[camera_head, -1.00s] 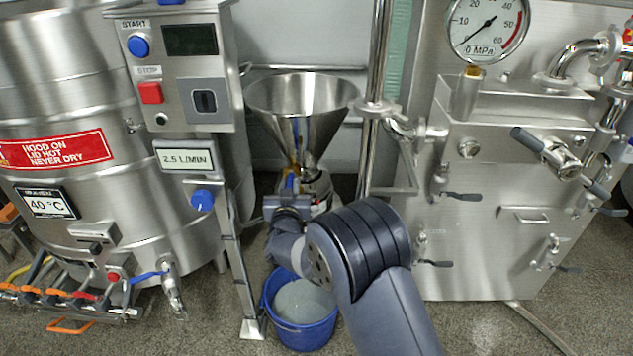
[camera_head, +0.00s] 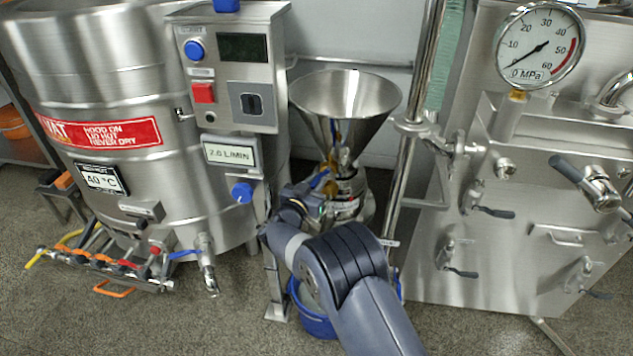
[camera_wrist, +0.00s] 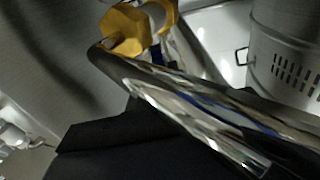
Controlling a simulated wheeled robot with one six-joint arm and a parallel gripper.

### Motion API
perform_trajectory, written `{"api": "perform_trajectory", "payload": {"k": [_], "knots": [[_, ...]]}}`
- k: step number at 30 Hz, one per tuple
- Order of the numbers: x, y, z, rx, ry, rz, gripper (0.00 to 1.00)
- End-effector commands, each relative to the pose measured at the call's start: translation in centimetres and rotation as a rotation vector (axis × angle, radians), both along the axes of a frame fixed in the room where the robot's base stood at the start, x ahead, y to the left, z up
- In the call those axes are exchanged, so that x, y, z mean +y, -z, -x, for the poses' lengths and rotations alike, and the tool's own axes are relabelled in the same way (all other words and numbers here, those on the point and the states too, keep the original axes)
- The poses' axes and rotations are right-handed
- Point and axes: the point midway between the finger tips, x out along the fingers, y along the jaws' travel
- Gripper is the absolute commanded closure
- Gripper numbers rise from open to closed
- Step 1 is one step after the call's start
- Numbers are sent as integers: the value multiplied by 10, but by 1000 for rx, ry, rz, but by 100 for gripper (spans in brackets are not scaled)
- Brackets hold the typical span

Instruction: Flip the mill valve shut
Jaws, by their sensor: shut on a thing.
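The colloid mill stands below a steel funnel hopper (camera_head: 345,98), with its steel lower body (camera_head: 350,205) partly behind my arm. The mill valve's blue handle (camera_head: 320,179) shows small at the mill's left side, slanting up to the right. My gripper (camera_head: 316,196) is at this handle and shut on it; the fingers are too small there to see clearly. In the wrist view, shiny bar-like parts cross the picture, with a thin blue strip (camera_wrist: 243,124) between them and a yellow part (camera_wrist: 127,30) at the upper left. The exact grip is hidden there.
A control box (camera_head: 228,70) and a flow label reading 2.0 L/MIN (camera_head: 231,153) stand left of the hopper. A blue bucket (camera_head: 318,325) is partly behind my arm. A steel kettle (camera_head: 90,60) is at left, a steel cabinet with levers (camera_head: 545,150) at right.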

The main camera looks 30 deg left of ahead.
Motion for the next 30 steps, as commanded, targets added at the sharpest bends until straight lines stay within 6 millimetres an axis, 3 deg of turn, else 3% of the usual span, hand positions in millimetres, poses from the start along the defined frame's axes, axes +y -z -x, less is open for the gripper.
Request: {"api": "perform_trajectory", "payload": {"k": [9,18,23,30], "knots": [[1,-1,0,-1,-2,-1,59],[0,-1,5,0,-2,1,59],[-1,-3,27,1,-5,2,59],[-7,-3,76,1,-6,3,59]]}}
